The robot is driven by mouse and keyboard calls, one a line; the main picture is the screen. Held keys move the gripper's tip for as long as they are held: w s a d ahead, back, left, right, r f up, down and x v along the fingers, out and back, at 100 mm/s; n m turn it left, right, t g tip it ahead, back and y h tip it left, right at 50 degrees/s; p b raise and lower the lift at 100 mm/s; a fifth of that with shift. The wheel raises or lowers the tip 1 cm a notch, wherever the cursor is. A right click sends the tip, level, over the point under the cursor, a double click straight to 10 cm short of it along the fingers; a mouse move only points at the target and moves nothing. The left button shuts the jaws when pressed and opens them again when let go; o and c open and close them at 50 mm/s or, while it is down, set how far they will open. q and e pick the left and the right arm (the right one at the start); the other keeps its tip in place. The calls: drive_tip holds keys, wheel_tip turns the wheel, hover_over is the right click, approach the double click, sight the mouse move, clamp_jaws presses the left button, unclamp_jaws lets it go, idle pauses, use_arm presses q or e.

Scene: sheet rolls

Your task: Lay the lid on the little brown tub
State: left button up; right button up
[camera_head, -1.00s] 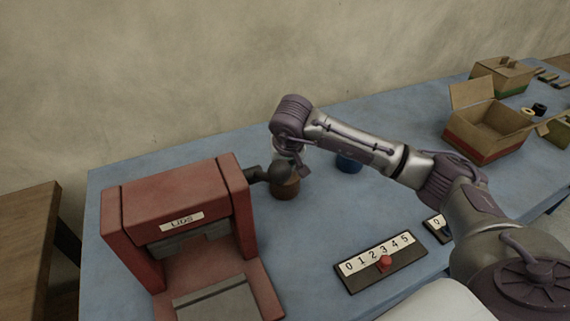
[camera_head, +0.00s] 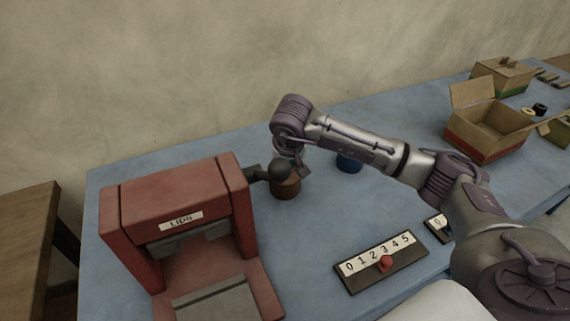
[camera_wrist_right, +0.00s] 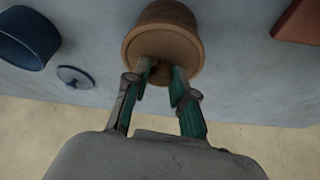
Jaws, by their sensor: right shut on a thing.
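The little brown tub (camera_head: 286,188) stands on the blue table, partly hidden behind the dark ball of the red machine's lever. In the right wrist view the tub (camera_wrist_right: 163,13) shows beyond a lighter brown round lid (camera_wrist_right: 168,45). The lid lies over the tub's mouth, lined up with it; I cannot tell whether it is fully seated. My right gripper (camera_wrist_right: 161,76) is shut on the lid's knob, which is mostly hidden between the fingers. In the head view the right gripper is largely hidden by its own wrist. My left gripper is not in view.
A red machine marked LIDS (camera_head: 178,200) stands left of the tub, its lever (camera_head: 262,173) close by. A blue tub (camera_head: 349,163) is to the right, with a small blue lid (camera_wrist_right: 75,77) near it. A number board (camera_head: 381,262) lies in front. Open boxes (camera_head: 488,130) stand at right.

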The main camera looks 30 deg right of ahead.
drive_tip(key=shift+f, duration=0.15)
idle(0.4)
idle(0.4)
drive_tip(key=o, duration=1)
drive_tip(key=shift+o, duration=0.4)
drive_tip(key=o, duration=0.4)
drive_tip(key=shift+r+p, duration=1.75)
drive_tip(key=shift+r, duration=1.75)
